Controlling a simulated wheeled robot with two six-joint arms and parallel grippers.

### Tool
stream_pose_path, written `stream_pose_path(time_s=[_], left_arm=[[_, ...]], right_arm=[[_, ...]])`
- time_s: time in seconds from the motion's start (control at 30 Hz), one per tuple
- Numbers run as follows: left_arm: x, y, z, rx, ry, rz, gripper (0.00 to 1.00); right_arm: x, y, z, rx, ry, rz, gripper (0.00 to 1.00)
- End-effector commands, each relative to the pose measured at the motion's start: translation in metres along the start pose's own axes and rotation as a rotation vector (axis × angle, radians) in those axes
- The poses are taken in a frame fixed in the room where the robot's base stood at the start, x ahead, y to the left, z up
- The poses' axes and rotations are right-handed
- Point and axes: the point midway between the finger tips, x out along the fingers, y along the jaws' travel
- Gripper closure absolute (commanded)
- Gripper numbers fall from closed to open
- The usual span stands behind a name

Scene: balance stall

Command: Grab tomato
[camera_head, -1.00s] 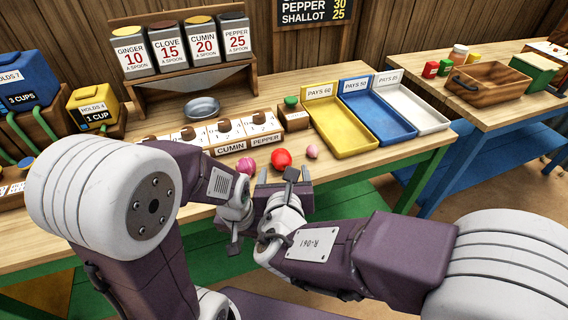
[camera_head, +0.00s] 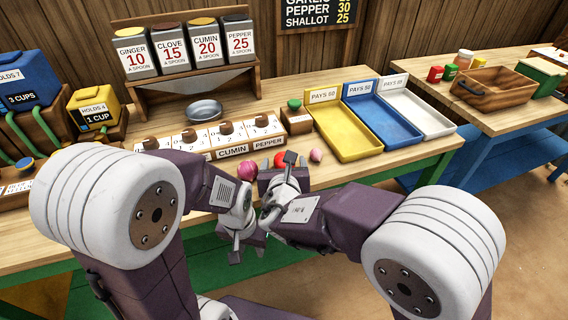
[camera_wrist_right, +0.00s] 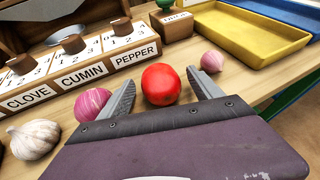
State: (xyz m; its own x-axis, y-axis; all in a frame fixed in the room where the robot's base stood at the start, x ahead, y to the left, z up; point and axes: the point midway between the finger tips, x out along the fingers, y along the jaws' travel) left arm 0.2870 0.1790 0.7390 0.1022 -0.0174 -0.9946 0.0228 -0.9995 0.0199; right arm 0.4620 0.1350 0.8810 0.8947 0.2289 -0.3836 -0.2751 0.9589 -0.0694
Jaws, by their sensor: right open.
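The red tomato (camera_wrist_right: 161,84) lies on the wooden counter. In the right wrist view it sits between the spread fingers of my right gripper (camera_wrist_right: 162,82), with a gap visible to the right finger. In the head view the tomato (camera_head: 279,159) is partly hidden by the fingers of my right gripper (camera_head: 283,170). That gripper is open and low at the counter's front edge. My left gripper (camera_head: 248,242) hangs in front of the counter, close to my right wrist; its jaws are not clear.
A purple onion (camera_wrist_right: 92,103) and a garlic bulb (camera_wrist_right: 34,138) lie left of the tomato; a small pink shallot (camera_wrist_right: 212,61) lies to its right. The labelled spice box (camera_wrist_right: 82,74) stands behind. A yellow tray (camera_head: 347,132) is at the back right.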

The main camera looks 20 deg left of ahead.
Motion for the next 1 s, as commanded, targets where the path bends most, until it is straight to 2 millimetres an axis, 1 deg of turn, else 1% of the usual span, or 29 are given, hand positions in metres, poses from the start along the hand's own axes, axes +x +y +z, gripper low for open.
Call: stream_pose_path(time_s=[0.1,0.17,0.2,0.27,0.3,0.33,0.37,0.57,0.67,0.77,0.9,0.93,1.0], left_arm=[[0.0,0.0,0.0,0.0,0.0,0.0,0.64],[0.0,0.0,0.0,0.0,0.0,0.0,0.64],[0.0,0.0,0.0,0.0,0.0,0.0,0.64],[0.0,0.0,0.0,0.0,0.0,0.0,0.64],[0.0,0.0,0.0,0.0,0.0,0.0,0.64],[0.0,0.0,0.0,0.0,0.0,0.0,0.64],[0.0,0.0,0.0,0.0,0.0,0.0,0.64],[-0.001,0.0,0.0,0.0,0.0,0.0,0.64],[-0.004,0.0,0.0,0.0,0.0,0.0,0.64],[-0.011,0.0,-0.001,0.0,0.0,0.0,0.64],[-0.025,0.001,-0.003,0.0,0.0,0.0,0.64],[-0.02,0.0,-0.002,0.0,0.001,0.0,0.64],[-0.02,0.0,-0.002,0.0,0.0,0.0,0.64]], right_arm=[[-0.001,0.0,0.0,0.0,0.0,0.0,0.26],[-0.001,0.0,0.0,0.0,0.0,0.0,0.42],[-0.001,0.0,0.0,0.001,0.0,0.001,0.53],[-0.001,0.0,0.0,0.001,0.0,0.0,0.7],[-0.001,0.0,0.0,0.001,0.0,0.001,0.81],[-0.001,0.0,0.0,0.001,0.0,0.001,0.9],[-0.001,0.0,0.001,0.001,-0.001,0.001,0.93],[-0.001,0.0,0.001,0.001,-0.001,0.0,0.93],[-0.003,0.0,0.007,0.003,-0.002,0.0,0.93],[-0.009,-0.001,0.02,0.003,-0.003,0.001,0.93],[-0.02,-0.004,0.047,0.004,-0.005,0.001,0.93],[-0.022,-0.012,0.045,0.004,-0.004,-0.002,0.93],[-0.03,-0.028,0.049,0.004,-0.003,-0.003,0.93]])
